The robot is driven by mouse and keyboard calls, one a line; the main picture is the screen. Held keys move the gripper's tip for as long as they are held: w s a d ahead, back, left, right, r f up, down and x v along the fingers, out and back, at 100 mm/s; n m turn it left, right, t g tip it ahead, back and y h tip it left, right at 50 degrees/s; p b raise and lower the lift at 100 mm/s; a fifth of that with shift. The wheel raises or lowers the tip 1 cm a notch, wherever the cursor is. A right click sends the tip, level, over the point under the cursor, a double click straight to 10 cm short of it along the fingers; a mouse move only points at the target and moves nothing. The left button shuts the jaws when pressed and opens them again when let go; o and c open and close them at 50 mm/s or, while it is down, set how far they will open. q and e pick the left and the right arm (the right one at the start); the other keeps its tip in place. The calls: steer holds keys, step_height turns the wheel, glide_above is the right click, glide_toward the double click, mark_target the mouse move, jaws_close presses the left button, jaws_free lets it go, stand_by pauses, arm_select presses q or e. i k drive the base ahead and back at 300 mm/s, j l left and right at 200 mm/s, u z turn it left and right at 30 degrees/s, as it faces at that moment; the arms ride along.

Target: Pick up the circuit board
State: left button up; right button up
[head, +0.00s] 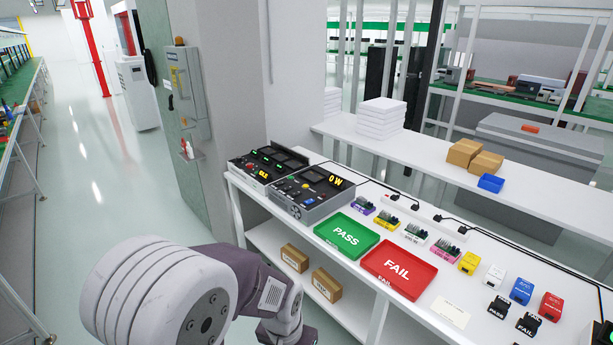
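Several small green boards on coloured bases stand in a row on the white bench, and they look like circuit boards: a purple-based one (363,206), a second one (387,219), a white-based one (414,234) and a pink-based one (446,249). A green PASS tray (330,250) and a red FAIL tray (380,275) lie in front of them, with no board seen in either. My arm shows at the bottom left, below and left of the bench. Neither gripper is in view.
Two black test units (312,195) with displays stand at the bench's left end. Yellow (468,263), white (494,275), blue (521,291) and red (551,306) blocks stand right of the boards. Cardboard boxes (326,285) sit on the lower shelf. The floor at left is clear.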

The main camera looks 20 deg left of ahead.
mark_target(443, 250)
steer(key=i+j, duration=0.1)
steer(key=i, duration=0.6)
steer(key=i+j, duration=0.1)
steer(key=i, duration=0.65)
